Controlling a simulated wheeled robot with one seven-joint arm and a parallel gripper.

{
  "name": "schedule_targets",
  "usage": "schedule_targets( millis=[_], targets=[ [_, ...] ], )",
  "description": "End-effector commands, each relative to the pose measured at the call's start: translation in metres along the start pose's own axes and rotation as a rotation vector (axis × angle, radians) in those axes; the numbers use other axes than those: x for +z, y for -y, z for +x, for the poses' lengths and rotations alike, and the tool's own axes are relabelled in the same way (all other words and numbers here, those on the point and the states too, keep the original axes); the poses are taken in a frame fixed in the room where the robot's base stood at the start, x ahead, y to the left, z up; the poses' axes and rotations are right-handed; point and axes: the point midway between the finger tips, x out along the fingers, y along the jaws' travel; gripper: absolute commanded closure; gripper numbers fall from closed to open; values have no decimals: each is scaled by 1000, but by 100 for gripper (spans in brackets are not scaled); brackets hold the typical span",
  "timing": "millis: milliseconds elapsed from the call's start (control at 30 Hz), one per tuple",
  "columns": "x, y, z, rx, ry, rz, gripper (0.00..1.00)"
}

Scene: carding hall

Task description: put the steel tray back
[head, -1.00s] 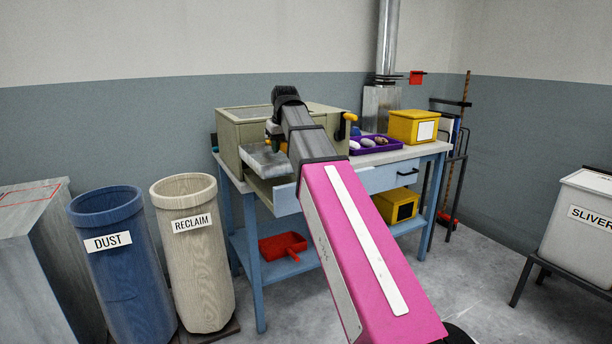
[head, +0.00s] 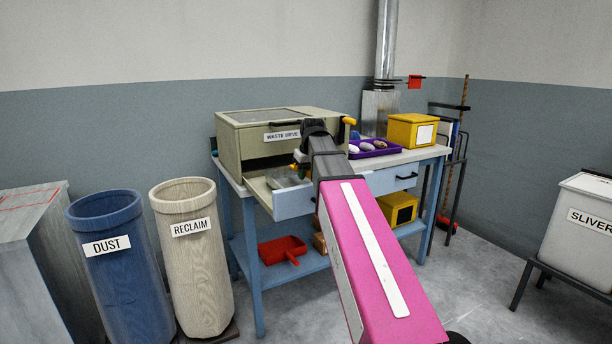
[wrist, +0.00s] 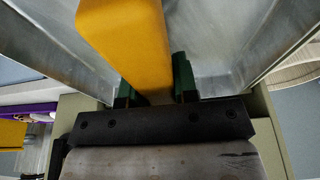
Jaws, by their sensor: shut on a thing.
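My gripper (wrist: 156,92) has its green fingers shut on a yellow handle (wrist: 125,40) in the wrist view. Grey steel surfaces of the steel tray (wrist: 205,45) show around the handle. In the head view my gripper (head: 296,170) is in front of the beige machine, partly hidden by my arm. A small grey part of the tray (head: 286,181) shows there, low over or inside the pulled-out compartment (head: 258,190) below the machine's dark opening. I cannot tell whether the tray touches its floor.
The beige machine (head: 238,150) stands on a blue bench (head: 257,285). A purple tray (head: 385,149) and yellow box (head: 411,130) sit to its right. The RECLAIM bin (head: 200,270) and DUST bin (head: 120,270) stand at left. A red dustpan (head: 278,250) lies on the lower shelf.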

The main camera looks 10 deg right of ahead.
Motion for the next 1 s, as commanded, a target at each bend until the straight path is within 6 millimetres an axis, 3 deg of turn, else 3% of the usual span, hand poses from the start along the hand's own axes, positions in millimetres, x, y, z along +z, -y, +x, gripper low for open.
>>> schedule_targets(
  millis=[433,467,500,533,833,1000],
  targets=[
    [2,0,8,0,-1,0,100],
    [2,0,8,0,0,0,63],
    [2,0,8,0,0,0,50],
    [2,0,8,0,0,0,47],
    [2,0,7,0,-1,0,47],
    [1,0,-6,1,-1,0,47]
  ],
)
